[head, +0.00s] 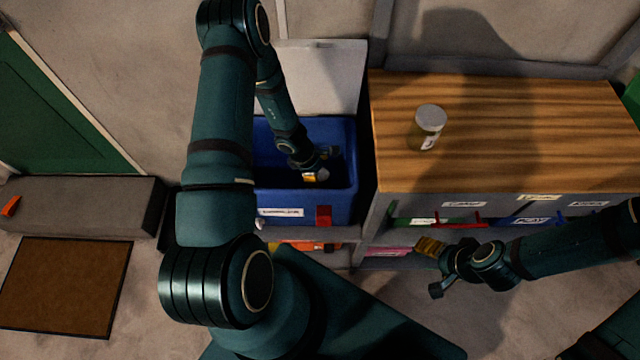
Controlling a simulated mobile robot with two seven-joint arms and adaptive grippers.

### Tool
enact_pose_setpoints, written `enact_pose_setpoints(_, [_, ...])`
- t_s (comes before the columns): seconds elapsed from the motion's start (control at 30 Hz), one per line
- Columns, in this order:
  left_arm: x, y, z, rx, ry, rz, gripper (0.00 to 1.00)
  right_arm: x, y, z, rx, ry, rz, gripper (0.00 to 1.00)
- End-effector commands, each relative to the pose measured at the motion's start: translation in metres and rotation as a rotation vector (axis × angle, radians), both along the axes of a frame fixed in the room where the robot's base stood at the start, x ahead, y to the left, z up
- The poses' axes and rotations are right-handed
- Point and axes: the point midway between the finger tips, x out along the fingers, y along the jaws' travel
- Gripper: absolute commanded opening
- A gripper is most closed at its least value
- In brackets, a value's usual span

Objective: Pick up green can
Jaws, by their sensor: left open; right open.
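A can (427,130) with a pale grey lid and a dull olive-green body stands upright on the wooden worktop, towards its left side. A small label shows on its front. My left gripper (320,170) is down inside the blue bin, left of the worktop and apart from the can. It is open; I see nothing held in it. My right gripper (434,268) is open and empty in front of the worktop, lower in the picture than the can.
The wooden worktop (560,125) is clear around the can. The blue bin (285,197) has a raised white lid (325,75) behind it. Labelled coloured bins (530,220) sit under the worktop's front edge. A grey bench (90,205) and brown mat (62,285) are at left.

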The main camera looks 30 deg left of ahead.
Motion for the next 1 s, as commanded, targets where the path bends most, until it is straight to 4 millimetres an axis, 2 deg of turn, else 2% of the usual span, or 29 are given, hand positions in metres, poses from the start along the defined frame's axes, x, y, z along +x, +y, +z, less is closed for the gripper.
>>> enact_pose_setpoints(0.1, [0.001, -0.002, -0.006, 0.001, 0.000, 0.000, 1.00, -0.001, 0.000, -0.002, 0.000, 0.002, 0.002, 0.73])
enact_pose_setpoints(0.3, [0.001, -0.002, -0.006, 0.001, -0.001, -0.001, 1.00, -0.001, 0.000, -0.001, 0.000, 0.002, 0.002, 0.73])
enact_pose_setpoints(0.37, [0.001, -0.002, -0.006, 0.001, -0.001, -0.001, 0.82, -0.001, 0.000, -0.001, 0.000, 0.002, 0.002, 0.73])
enact_pose_setpoints(0.43, [0.001, -0.002, -0.006, 0.001, -0.001, -0.001, 0.58, 0.000, 0.000, -0.001, 0.000, 0.002, 0.001, 0.73])
enact_pose_setpoints(0.47, [0.001, -0.002, -0.006, 0.001, -0.001, -0.001, 0.53, 0.000, 0.000, -0.001, 0.000, 0.001, 0.000, 0.73])
enact_pose_setpoints(0.83, [0.001, -0.002, -0.004, 0.001, -0.001, -0.001, 0.52, 0.000, 0.000, -0.001, 0.000, 0.001, 0.000, 0.73])
enact_pose_setpoints(1.0, [0.002, -0.003, 0.015, 0.001, -0.003, -0.004, 0.52, 0.001, 0.000, 0.005, 0.000, -0.002, -0.002, 0.73])
